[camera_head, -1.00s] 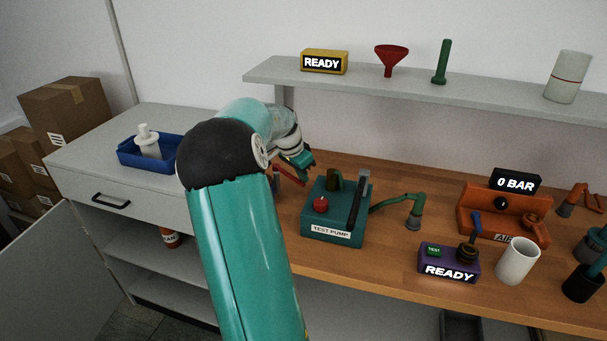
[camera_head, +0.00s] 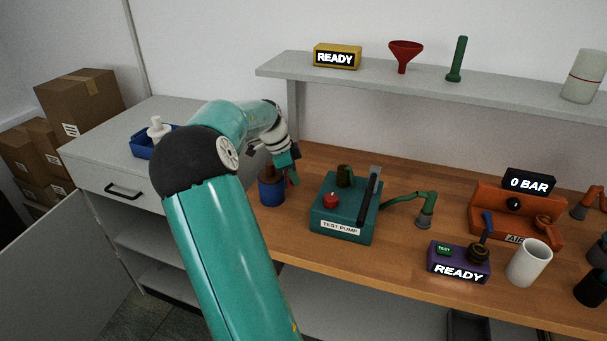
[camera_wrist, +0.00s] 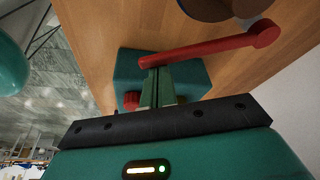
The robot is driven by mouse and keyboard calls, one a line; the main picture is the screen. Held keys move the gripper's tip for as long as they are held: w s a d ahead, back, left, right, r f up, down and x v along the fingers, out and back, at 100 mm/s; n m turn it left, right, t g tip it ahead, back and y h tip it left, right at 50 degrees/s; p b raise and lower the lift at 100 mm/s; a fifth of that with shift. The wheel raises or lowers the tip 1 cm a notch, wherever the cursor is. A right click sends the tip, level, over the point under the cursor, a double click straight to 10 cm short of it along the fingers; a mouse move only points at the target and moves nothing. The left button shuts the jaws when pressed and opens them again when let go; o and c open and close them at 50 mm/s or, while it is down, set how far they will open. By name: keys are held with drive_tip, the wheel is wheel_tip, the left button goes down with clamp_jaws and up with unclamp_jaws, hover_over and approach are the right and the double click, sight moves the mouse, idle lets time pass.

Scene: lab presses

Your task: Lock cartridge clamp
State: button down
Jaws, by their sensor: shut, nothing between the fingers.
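A blue cylindrical holder with a brown top (camera_head: 271,190) stands on the wooden bench, left of the test pump. A red lever (camera_head: 291,179) shows at its right side, partly hidden by my gripper. In the wrist view, the red lever (camera_wrist: 205,47) runs from a round knob at upper right to my fingertips, and a dark round part, cut off by the top edge, sits beside it. My gripper (camera_wrist: 157,75) is shut and empty, its tips at the lever's left end. I cannot tell whether they touch. My gripper also shows in the head view (camera_head: 289,160).
The teal test pump (camera_head: 342,215) is close on the right and lies behind my fingers in the wrist view. A purple READY box (camera_head: 458,264), a white cup (camera_head: 528,262) and an orange air unit (camera_head: 515,215) stand farther right. A shelf (camera_head: 400,80) runs above.

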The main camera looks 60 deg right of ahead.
drive_tip(key=w+a+m, duration=0.1)
drive_tip(key=w+m+y, duration=0.1)
drive_tip(key=m, duration=0.1)
drive_tip(key=shift+w+a, duration=0.35)
drive_tip(key=shift+a, duration=0.05)
drive_tip(key=shift+d, duration=0.15)
drive_tip(key=shift+s+d, duration=0.2)
drive_tip(key=shift+d, duration=0.45)
